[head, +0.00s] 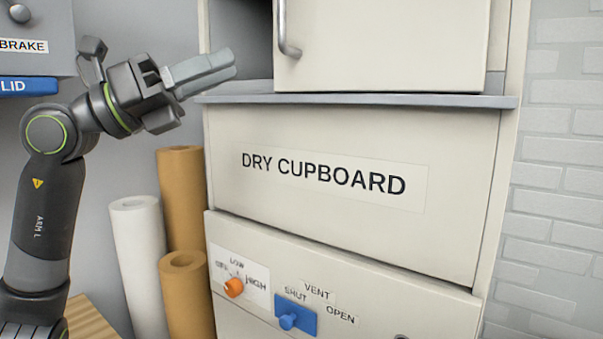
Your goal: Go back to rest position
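My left gripper (222,65) is raised at the upper left of the head view, at the end of my dark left arm (45,205). Its pale grey fingers point right and lie together, with nothing seen between them. The fingertips are in front of the left side of the dry cupboard (330,225), close to its grey ledge in the picture. I cannot tell whether they touch it. My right gripper is not in view.
The cupboard's cream door (390,40) with a metal handle (285,30) leaves a dark gap at its left. Below are an orange knob (234,287) and a blue vent switch (296,315). White (138,265) and brown rolls (182,200) stand left of the cupboard.

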